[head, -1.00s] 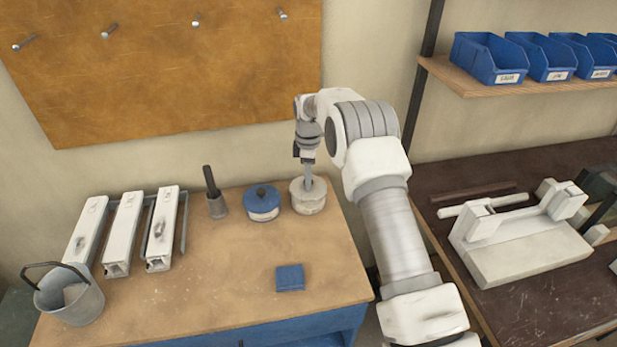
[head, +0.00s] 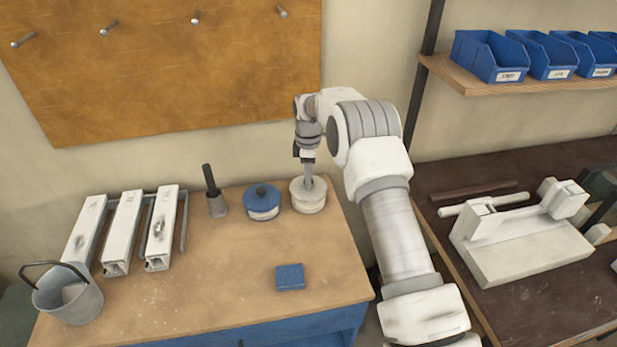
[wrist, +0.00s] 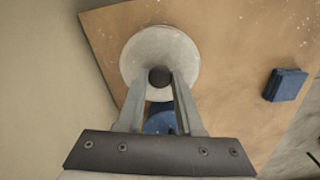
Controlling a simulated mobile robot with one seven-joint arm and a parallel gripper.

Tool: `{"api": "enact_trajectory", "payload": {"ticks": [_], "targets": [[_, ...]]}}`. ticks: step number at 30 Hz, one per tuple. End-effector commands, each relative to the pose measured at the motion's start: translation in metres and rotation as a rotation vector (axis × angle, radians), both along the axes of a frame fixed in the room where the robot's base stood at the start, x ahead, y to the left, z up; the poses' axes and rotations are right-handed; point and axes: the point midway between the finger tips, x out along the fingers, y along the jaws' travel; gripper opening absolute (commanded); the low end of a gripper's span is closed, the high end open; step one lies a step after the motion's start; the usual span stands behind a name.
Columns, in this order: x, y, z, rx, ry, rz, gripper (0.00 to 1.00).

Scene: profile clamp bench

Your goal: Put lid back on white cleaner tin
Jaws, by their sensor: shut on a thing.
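The white cleaner tin (head: 308,203) stands on the wooden bench, to the right of a blue tin. Its pale round lid (wrist: 140,60) is seen from above in the wrist view, with a dark knob (wrist: 160,77) in its middle. My gripper (head: 309,183) points down over the tin, and it also shows in the wrist view (wrist: 158,80). Its fingers are shut on the lid's knob. The lid appears to sit on top of the tin; I cannot tell if it is fully seated. The far side of the tin is hidden.
The blue tin (head: 262,204) stands close on the left. A blue block (head: 290,277) lies in front. The bench middle is clear.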

Motion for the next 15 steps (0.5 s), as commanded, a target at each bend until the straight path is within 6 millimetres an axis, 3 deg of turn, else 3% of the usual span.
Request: {"api": "enact_trajectory", "payload": {"ticks": [9, 10, 15], "targets": [[0.0001, 0.0, 0.0003, 0.0, 0.0, 0.0, 0.0], [0.0001, 0.0, 0.0003, 0.0, 0.0, 0.0, 0.37], [0.0001, -0.0001, 0.0002, 0.0, 0.0, 0.0, 0.68]]}}
